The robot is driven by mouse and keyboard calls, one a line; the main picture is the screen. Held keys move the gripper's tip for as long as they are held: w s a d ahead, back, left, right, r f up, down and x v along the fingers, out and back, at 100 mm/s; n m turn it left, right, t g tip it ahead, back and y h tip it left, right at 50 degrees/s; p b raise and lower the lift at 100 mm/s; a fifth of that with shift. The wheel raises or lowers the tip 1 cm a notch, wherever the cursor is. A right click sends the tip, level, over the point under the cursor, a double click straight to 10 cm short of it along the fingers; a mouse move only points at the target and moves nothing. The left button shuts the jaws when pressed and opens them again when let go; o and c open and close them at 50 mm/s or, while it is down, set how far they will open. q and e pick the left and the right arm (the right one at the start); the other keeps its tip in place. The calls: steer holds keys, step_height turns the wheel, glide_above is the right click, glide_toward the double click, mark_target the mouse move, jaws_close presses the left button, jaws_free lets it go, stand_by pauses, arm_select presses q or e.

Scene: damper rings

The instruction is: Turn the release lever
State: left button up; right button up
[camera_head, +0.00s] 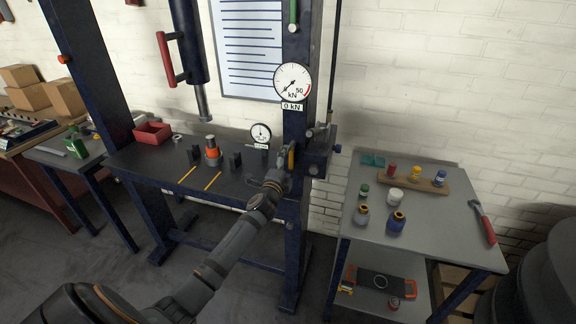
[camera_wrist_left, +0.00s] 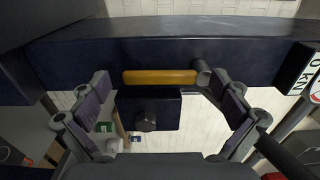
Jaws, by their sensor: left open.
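A yellow lever (camera_head: 291,156) shows on the dark blue press post, just beyond my left gripper (camera_head: 281,170). In the left wrist view the yellow lever (camera_wrist_left: 160,77) lies level across the picture, with a grey round pivot at its right end. My left gripper (camera_wrist_left: 162,88) is open, its two fingers spread to the left and right of the lever and apart from it. A dark block with a round knob (camera_wrist_left: 146,120) sits just below the lever in that view. In the head view my gripper partly hides the lever's surroundings. My right gripper is not in view.
The press post (camera_head: 296,220) carries a pressure gauge (camera_head: 292,82) reading near zero. The press table (camera_head: 140,165) holds an orange-topped damper part (camera_head: 211,150) and a small dial (camera_head: 260,134). A grey side table (camera_head: 440,235) with several small jars stands right. A red handle (camera_head: 166,58) hangs upper left.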

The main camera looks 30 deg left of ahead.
arm_select(q)
steer(key=shift+s, duration=0.15)
steer(key=shift+v, duration=0.9)
steer(key=v, duration=0.6)
steer(key=shift+b, duration=0.3)
steer(key=shift+d, duration=0.1)
